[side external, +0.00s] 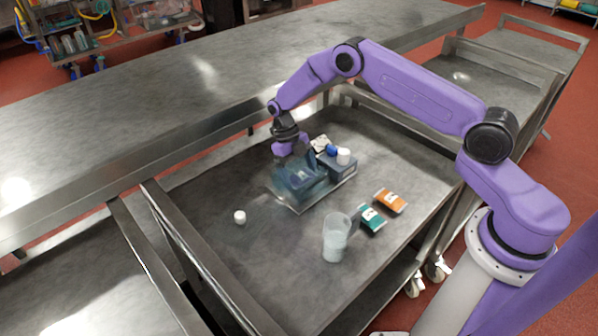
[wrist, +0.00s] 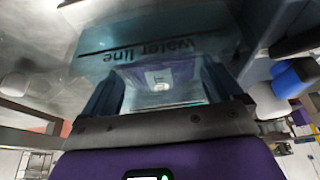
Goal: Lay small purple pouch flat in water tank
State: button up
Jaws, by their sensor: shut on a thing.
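The water tank (side external: 300,201) is a clear, bluish open box on the cart top. In the wrist view its wall with the words "water line" (wrist: 150,48) shows close by. My gripper (side external: 293,168) points down over the tank, and its fingertips (wrist: 160,84) appear to be at or inside the tank opening. It is shut on the small purple pouch (wrist: 152,70), which shows between the fingers with a pale label. In the side view the pouch is hidden by the gripper and the tank wall. I cannot tell whether it touches the water or the tank floor.
Orange (side external: 390,201) and green (side external: 371,219) pouches and a clear beaker (side external: 336,238) stand or lie nearer. A small white cap (side external: 239,217) lies left. The cart's left surface is mostly clear.

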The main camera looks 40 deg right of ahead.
jog(key=shift+f, duration=0.35)
dwell(0.3)
jog(key=o, duration=0.8)
jog(key=shift+r, duration=0.1)
jog(key=shift+r, duration=5.4)
